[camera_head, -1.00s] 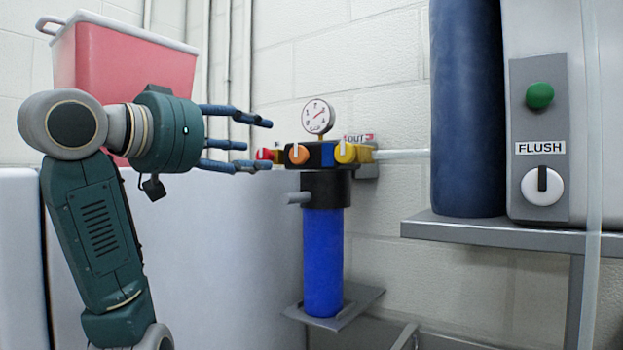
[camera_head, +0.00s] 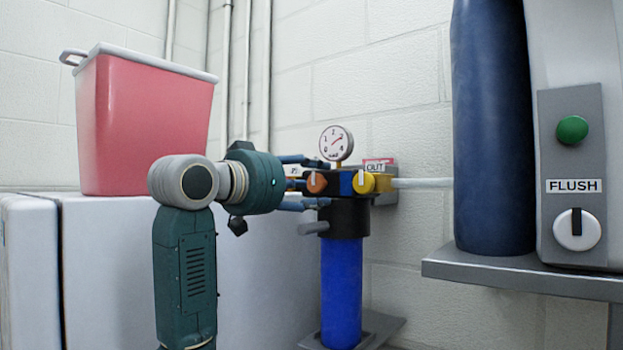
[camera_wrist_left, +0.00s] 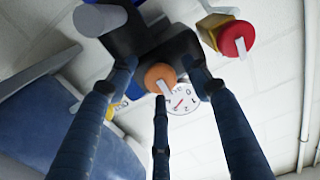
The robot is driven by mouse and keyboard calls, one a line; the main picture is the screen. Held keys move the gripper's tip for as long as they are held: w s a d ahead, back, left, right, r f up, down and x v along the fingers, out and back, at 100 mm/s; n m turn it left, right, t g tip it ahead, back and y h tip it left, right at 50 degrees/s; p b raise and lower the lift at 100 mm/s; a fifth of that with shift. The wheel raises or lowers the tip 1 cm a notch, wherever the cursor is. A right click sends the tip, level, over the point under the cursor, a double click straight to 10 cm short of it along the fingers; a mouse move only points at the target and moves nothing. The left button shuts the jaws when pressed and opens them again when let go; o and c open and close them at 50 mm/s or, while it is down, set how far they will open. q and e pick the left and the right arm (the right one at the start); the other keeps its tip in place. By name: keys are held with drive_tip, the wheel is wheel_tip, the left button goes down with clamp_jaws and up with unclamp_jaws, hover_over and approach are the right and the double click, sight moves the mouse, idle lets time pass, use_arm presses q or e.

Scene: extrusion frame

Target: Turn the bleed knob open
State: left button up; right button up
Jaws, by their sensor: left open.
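The filter head (camera_head: 347,186) is black, with a round pressure gauge (camera_head: 336,143) on top and a blue bowl (camera_head: 341,290) below. An orange knob (camera_head: 317,182) with a pale pointer is on its front; no bleed label is readable. A red knob (camera_wrist_left: 236,39) is off to the side there. My right gripper is not in view.
An OUT sign (camera_head: 376,165) and a clear tube are right of the head. A grey side stub (camera_head: 313,228) sits below the fingers. A shelf (camera_head: 520,272) carries a dark blue cylinder (camera_head: 488,130) and a FLUSH panel (camera_head: 573,165). A red bin (camera_head: 145,125) stands at left.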

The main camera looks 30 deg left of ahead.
use_arm(q)
drive_tip(key=shift+s, duration=0.1)
drive_tip(key=c, duration=1.2)
drive_tip(key=shift+o, duration=0.2)
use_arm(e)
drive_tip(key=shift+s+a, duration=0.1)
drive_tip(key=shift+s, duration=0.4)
